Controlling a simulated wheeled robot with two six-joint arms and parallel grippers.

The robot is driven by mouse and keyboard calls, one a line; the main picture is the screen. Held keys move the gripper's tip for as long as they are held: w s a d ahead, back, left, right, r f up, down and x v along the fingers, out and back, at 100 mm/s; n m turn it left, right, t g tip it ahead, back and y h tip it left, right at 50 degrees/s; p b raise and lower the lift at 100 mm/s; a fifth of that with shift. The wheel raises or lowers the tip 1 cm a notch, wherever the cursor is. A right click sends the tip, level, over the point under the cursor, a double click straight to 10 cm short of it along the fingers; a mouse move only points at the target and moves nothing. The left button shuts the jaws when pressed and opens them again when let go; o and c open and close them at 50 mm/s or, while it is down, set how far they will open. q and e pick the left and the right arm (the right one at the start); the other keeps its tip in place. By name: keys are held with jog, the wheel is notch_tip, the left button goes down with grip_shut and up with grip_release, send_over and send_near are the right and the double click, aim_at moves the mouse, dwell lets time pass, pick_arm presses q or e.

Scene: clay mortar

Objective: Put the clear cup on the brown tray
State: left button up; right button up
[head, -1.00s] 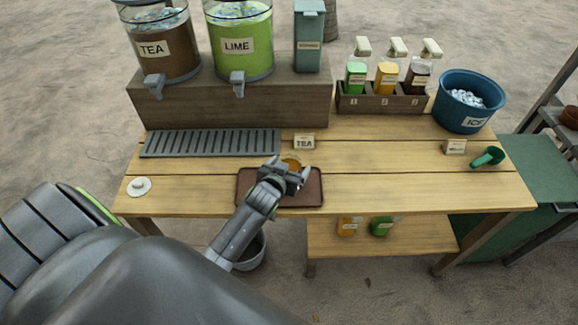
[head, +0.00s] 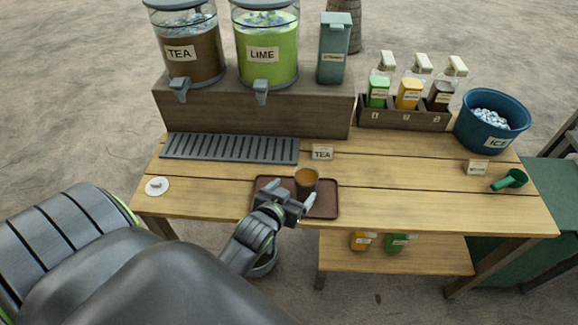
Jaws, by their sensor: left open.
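The clear cup (head: 306,181) holds brown liquid and stands upright on the brown tray (head: 325,207), toward its back right part. The tray lies flat near the front edge of the wooden table. My left gripper (head: 303,204) is open and empty, just in front of the cup and over the tray. It appears apart from the cup. My left arm hides the tray's front left part. My right gripper does not show.
A tea card (head: 322,154) stands behind the tray. A grey drip grate (head: 230,148) lies behind left, below the tea dispenser (head: 190,52) and lime dispenser (head: 267,50). A white lid (head: 157,187) lies at left. An ice bucket (head: 492,121) and green scoop (head: 510,180) are at right.

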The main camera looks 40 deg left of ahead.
pick_arm(q)
jog(key=shift+v, duration=0.95)
jog(key=s+a+f+m+g, duration=0.15)
jog(key=s+g, duration=0.85)
jog(key=s, duration=1.1)
notch_tip(320, 180, down, 26)
jog(key=a+g, duration=0.1)
jog(key=a, duration=0.1)
jog(key=s+d+f+g+h, duration=0.1)
jog(key=s+f, duration=1.4)
jog(key=shift+d, duration=0.15)
